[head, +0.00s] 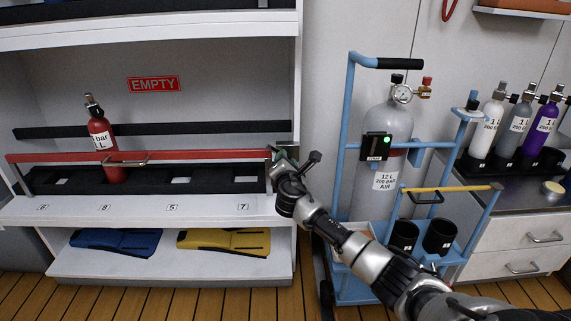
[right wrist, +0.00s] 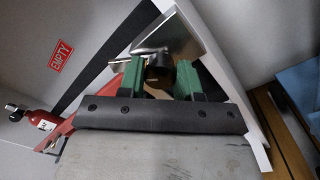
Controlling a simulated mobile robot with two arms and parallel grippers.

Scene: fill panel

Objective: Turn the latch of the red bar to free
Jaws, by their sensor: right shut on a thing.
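The red bar (head: 180,155) runs level across the front of the rack shelf. Its right end shows in the right wrist view (right wrist: 60,132). My right gripper (head: 279,153) is at the bar's right end, by the shelf's side post. In the right wrist view my right gripper (right wrist: 160,80) has its green fingers on either side of the dark latch (right wrist: 158,68), shut on it. A metal lever part (right wrist: 150,50) shows just beyond. The fingers and wrist hide much of the latch in the head view. My left gripper is not in view.
A blue trolley (head: 345,130) with a grey cylinder (head: 388,120) stands close right of the shelf. Several small cylinders stand on the counter at right.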

